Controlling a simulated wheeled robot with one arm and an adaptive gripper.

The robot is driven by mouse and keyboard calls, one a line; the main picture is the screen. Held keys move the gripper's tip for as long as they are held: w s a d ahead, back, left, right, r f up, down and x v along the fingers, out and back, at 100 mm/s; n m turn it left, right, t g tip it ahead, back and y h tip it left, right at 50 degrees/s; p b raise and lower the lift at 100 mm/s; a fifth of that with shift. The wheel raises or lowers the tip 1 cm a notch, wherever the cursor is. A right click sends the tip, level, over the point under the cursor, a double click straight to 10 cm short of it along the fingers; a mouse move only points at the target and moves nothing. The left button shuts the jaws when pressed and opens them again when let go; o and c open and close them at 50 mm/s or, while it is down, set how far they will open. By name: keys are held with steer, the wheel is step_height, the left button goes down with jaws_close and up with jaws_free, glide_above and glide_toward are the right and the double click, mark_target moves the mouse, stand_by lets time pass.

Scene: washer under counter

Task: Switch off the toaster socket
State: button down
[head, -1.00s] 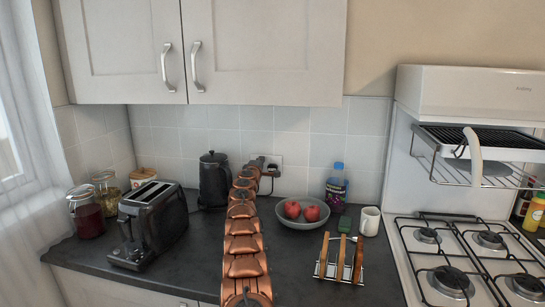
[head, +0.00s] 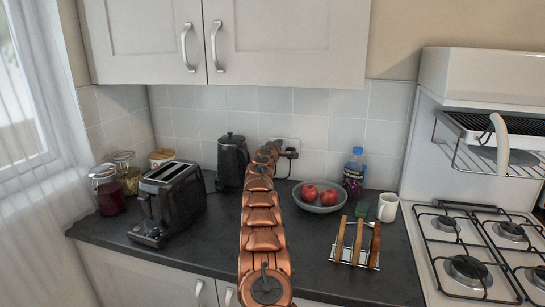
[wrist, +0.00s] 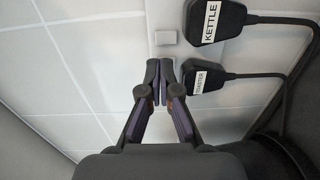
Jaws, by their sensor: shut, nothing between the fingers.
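The white wall socket (head: 285,144) sits on the tiles behind the counter, partly hidden by my arm. In the wrist view, its white plate (wrist: 210,48) holds a black plug labelled TOASTER (wrist: 203,78) and, above it, one labelled KETTLE (wrist: 217,20). A small pale switch (wrist: 167,37) shows left of the kettle plug. My gripper (wrist: 161,72) is shut and empty, its tips in front of the plate just left of the toaster plug. Contact cannot be told. The black toaster (head: 168,203) stands on the counter at left.
The black kettle (head: 232,162) stands left of my arm. A bowl of red fruit (head: 320,198), a bottle (head: 354,172), a white mug (head: 388,207) and a toast rack (head: 356,243) stand right of it. Wall cabinets (head: 235,45) hang above. A plug cable (wrist: 285,77) runs at right.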

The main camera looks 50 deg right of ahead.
steer(key=r+b+v, duration=0.1)
steer(key=b+v, duration=1.2)
steer(key=b, duration=0.3)
stand_by(0.6)
steer(key=shift+r, duration=0.2)
stand_by(0.3)
